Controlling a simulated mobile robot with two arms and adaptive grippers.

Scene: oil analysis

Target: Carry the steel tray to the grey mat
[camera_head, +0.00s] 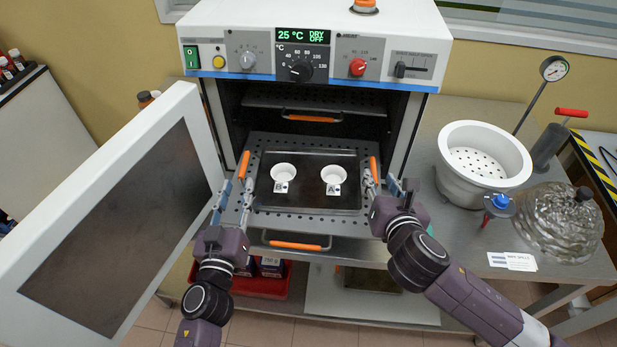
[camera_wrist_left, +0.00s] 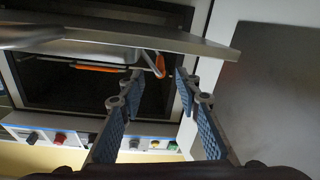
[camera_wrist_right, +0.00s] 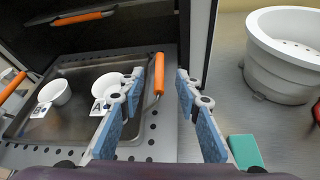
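The steel tray (camera_head: 308,198) lies on the perforated oven shelf (camera_head: 290,222), which is pulled part way out of the open oven. Two white dishes with cards B (camera_head: 283,172) and A (camera_head: 333,174) stand in it. It has an orange handle at its left (camera_head: 244,165) and right (camera_head: 374,170). My left gripper (camera_head: 234,191) is open near the left handle, which shows beyond its fingertips in the left wrist view (camera_wrist_left: 160,66). My right gripper (camera_head: 391,186) is open, with the right handle (camera_wrist_right: 158,74) between its fingertips in the right wrist view. I cannot identify the grey mat for certain.
The open oven door (camera_head: 125,210) stands close to my left arm. A white perforated funnel (camera_head: 451,184), a glass desiccator (camera_head: 560,222) and a card (camera_head: 512,261) are on the bench at right. A pale flat panel (camera_head: 410,308) lies below the bench.

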